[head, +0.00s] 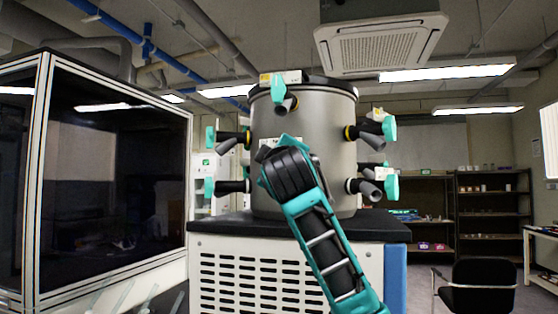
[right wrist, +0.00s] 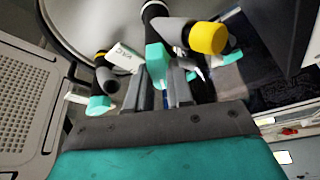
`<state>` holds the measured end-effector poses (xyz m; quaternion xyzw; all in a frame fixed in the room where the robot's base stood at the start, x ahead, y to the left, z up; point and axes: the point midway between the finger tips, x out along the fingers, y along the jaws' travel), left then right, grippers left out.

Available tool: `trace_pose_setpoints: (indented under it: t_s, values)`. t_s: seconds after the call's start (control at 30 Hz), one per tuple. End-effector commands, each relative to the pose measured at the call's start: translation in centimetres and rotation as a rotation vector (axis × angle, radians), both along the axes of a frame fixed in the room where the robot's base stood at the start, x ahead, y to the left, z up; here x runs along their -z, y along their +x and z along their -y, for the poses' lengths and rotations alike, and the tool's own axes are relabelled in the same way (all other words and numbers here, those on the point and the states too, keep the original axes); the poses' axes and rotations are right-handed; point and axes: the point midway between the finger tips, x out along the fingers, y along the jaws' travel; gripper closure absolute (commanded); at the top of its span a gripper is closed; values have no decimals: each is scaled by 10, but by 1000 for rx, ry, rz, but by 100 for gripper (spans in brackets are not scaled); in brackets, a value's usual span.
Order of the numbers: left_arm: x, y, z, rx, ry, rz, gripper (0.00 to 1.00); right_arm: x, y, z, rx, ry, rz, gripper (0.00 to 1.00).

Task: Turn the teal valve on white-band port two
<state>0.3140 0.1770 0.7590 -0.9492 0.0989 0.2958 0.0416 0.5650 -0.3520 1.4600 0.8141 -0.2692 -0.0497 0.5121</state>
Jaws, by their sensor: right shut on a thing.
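The steel drum (head: 305,105) carries several black ports with grey nozzles and teal valves. In the right wrist view, a teal valve (right wrist: 157,62) sits on a black port (right wrist: 153,12) with a white band. My right gripper (right wrist: 160,84) is shut on this valve, one grey finger on each side of it. In the head view my right arm reaches up to the drum's front, and its wrist hides the fingertips and the held valve. The port's number is not readable. My left gripper is not in view.
Beside the held valve, a grey nozzle ends in a yellow cap (right wrist: 207,38). A yellow-banded port with another teal valve (right wrist: 100,105) and a white VAC label (right wrist: 125,56) are close left. A glass-fronted cabinet (head: 110,180) stands left; a black chair (head: 480,285) stands right.

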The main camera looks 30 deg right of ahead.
Motion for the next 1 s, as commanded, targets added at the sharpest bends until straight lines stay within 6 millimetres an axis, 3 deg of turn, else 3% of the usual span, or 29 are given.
trace_pose_setpoints:
  t_s: [0.37,1.0]
  values:
    - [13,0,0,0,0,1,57,5,2,-2,-4,121,138,100]
    - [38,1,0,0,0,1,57,7,6,-5,-3,498,579,100]
